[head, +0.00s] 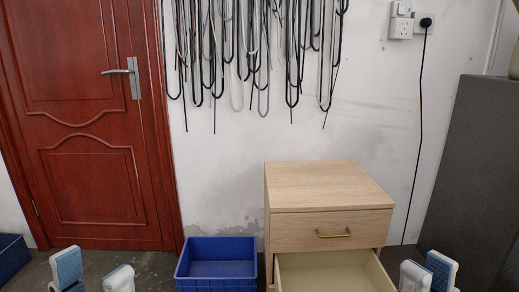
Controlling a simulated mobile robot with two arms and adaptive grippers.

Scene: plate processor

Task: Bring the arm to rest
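My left gripper (93,280) is at the bottom left, in front of the red door. Its two white fingers with blue pads stand apart, with nothing between them. My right gripper (428,276) is at the bottom right, beside the open drawer. Its fingers are closer together in the picture, but one blue pad shows and nothing is seen held. The lower parts of both grippers and the arms are cut off by the bottom edge.
A wooden cabinet (325,187) stands at centre right with its lower drawer (330,276) pulled out, empty where visible. A blue crate (215,284) sits to its left. Another blue crate (12,258) is at the far left. A dark grey block (470,180) stands at right.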

